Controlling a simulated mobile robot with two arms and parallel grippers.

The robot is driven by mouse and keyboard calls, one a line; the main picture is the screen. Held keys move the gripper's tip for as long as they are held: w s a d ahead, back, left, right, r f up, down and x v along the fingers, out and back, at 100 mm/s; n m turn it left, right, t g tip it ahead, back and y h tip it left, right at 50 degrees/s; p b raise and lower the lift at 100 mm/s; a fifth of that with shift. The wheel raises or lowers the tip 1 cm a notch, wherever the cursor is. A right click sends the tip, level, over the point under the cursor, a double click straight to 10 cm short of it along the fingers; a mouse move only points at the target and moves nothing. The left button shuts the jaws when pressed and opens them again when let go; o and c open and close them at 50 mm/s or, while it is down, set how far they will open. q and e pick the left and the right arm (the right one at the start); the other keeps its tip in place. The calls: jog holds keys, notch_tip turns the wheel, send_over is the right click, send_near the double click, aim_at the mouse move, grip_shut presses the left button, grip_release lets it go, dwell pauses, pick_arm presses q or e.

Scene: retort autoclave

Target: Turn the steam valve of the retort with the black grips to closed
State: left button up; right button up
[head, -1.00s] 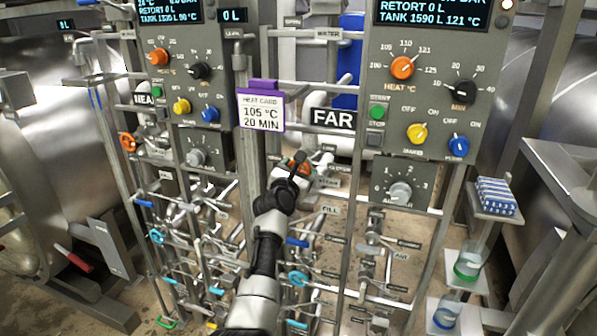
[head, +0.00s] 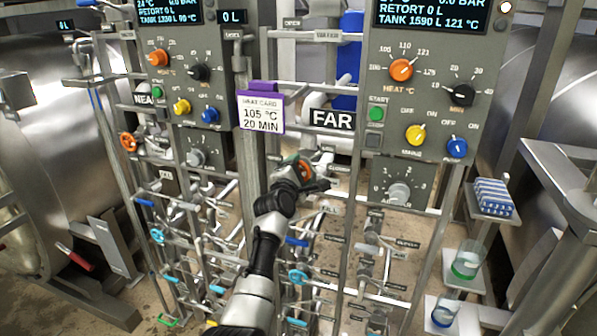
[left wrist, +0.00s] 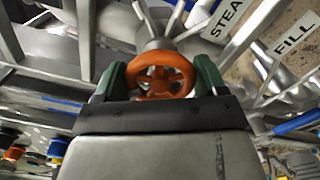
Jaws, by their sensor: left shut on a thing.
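An orange handwheel (head: 305,171) sits on the pipework below the FAR sign. In the left wrist view the orange handwheel (left wrist: 160,76) shows between the two green fingers, beside a sign partly reading STEAM (left wrist: 228,18). My left gripper (head: 311,176) is shut on this wheel; the gripper also shows in the left wrist view (left wrist: 158,82). A second orange handwheel (head: 128,142) is at the left, beside the NEAR panel, with nothing on it. I cannot make out black grips on either retort. My right gripper is not in view.
The FAR control panel (head: 425,130) hangs right of the gripper, the NEAR panel (head: 188,90) left. A heat card (head: 262,112) hangs between them. Dense pipes with blue handwheels (head: 298,277) and levers lie below. Shelves with a blue-white rack (head: 494,196) stand at the right.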

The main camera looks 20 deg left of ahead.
pick_arm(q)
jog(key=m, duration=0.6)
jog(key=shift+m, duration=0.3)
jog(key=m, duration=0.3)
jog(key=shift+m, duration=0.3)
jog(key=m, duration=0.3)
jog(key=shift+a+m, duration=0.1)
jog(key=shift+m, duration=0.2)
jog(key=m, duration=0.6)
jog(key=shift+a, duration=0.1)
jog(key=m, duration=0.6)
jog(key=shift+r+m, duration=0.1)
jog(key=shift+m, duration=0.2)
jog(key=o, duration=0.6)
jog(key=shift+c, duration=0.2)
jog(key=o, duration=0.4)
jog(key=shift+w+f, duration=0.1)
jog(key=shift+f, duration=0.15)
jog(key=shift+c, duration=0.2)
